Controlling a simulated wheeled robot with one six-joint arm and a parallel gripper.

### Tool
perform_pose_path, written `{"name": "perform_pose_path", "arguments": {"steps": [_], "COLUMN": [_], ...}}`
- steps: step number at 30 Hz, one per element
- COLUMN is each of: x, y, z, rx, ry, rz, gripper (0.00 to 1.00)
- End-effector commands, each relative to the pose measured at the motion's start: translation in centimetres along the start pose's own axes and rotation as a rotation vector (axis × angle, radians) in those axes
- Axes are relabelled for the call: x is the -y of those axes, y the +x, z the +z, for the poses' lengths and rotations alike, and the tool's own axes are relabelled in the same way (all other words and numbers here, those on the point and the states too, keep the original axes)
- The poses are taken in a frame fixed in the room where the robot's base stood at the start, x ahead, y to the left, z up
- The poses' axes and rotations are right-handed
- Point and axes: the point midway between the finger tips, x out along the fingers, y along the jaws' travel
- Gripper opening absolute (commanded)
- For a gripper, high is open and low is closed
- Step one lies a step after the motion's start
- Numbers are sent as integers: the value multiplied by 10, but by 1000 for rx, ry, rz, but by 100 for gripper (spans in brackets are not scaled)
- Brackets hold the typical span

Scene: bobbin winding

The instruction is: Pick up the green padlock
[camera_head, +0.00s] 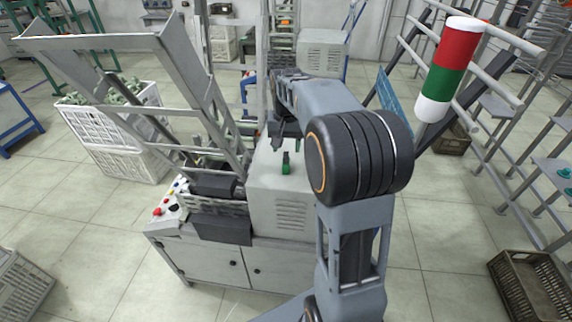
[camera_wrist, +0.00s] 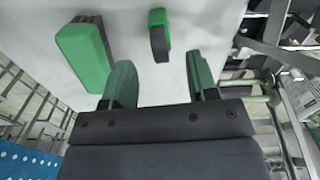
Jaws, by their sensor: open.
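A small green thing with a dark upper part, which looks like the green padlock (camera_head: 286,168), stands on the light grey top of the machine cabinet. In the wrist view two green and dark pieces show on the pale surface: a larger green block (camera_wrist: 84,58) at left and a smaller green piece with a dark loop-like part (camera_wrist: 158,36) at the top middle. I cannot tell for certain which is the padlock. My gripper (camera_wrist: 161,82) is open and empty, its green fingers apart. In the head view my gripper (camera_head: 277,137) is just above and behind the green thing.
The machine's tilted metal frame (camera_head: 190,85) rises left of the cabinet top (camera_head: 285,205). A red, green and white signal post (camera_head: 450,70) stands at right. White crates (camera_head: 120,160) stand at left, a brown crate (camera_head: 530,285) at lower right.

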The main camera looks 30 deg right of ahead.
Motion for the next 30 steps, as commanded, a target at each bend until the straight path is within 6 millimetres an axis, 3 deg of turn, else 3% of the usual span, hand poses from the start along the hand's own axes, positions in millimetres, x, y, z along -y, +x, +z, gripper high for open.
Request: {"name": "perform_pose_path", "arguments": {"steps": [8, 18, 28, 30], "x": [0, 1, 1, 1], "y": [17, 58, 64, 64], "z": [1, 4, 3, 3], "rx": [3, 3, -1, 0], "ry": [-1, -1, -1, -1], "rz": [1, 1, 0, 0], "gripper": [53, 53, 53, 48]}}
